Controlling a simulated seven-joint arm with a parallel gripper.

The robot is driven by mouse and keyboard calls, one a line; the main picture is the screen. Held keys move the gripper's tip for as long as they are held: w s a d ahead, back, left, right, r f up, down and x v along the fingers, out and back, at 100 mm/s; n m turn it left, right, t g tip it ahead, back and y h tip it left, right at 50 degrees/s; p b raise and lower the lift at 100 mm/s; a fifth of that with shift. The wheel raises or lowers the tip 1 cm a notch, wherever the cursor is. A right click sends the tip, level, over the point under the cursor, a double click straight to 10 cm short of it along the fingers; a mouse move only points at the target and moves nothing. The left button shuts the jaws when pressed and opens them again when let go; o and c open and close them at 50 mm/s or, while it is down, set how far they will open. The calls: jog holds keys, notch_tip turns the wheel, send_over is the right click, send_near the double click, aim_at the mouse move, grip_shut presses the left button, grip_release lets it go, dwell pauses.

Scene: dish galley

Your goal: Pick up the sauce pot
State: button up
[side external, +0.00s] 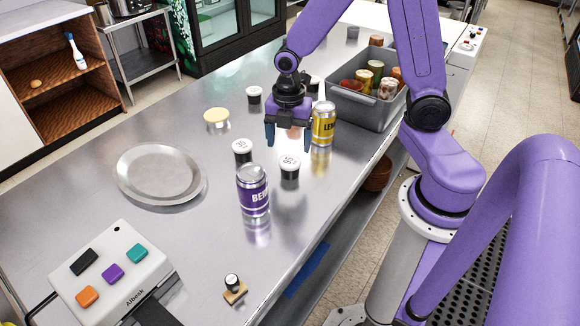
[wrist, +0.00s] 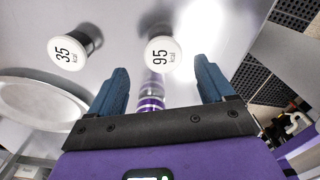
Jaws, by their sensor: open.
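Several small dark sauce pots with white printed lids stand on the steel counter. One pot (side external: 290,166) stands below and in front of my gripper (side external: 289,142), and another pot (side external: 242,150) stands to its left. Two more pots, one at the back left (side external: 254,95) and one behind the gripper (side external: 314,84), are farther off. In the wrist view one lid reads "95 kcal" (wrist: 161,54) and another reads "35 kcal" (wrist: 68,50). My gripper is open above the counter, its fingers also showing in the wrist view (wrist: 161,72). No pot is visibly held.
A yellow can (side external: 323,124) stands close right of my gripper, and a purple can (side external: 253,190) stands nearer the camera.

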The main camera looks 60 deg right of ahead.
aim_at(290, 161)
jog(key=shift+s+a+f, duration=0.1)
jog(key=shift+s+f, duration=0.05)
jog(key=shift+f, duration=1.7)
jog(key=shift+s+f, duration=0.1)
jog(key=shift+f, duration=1.7)
jog(key=c, duration=1)
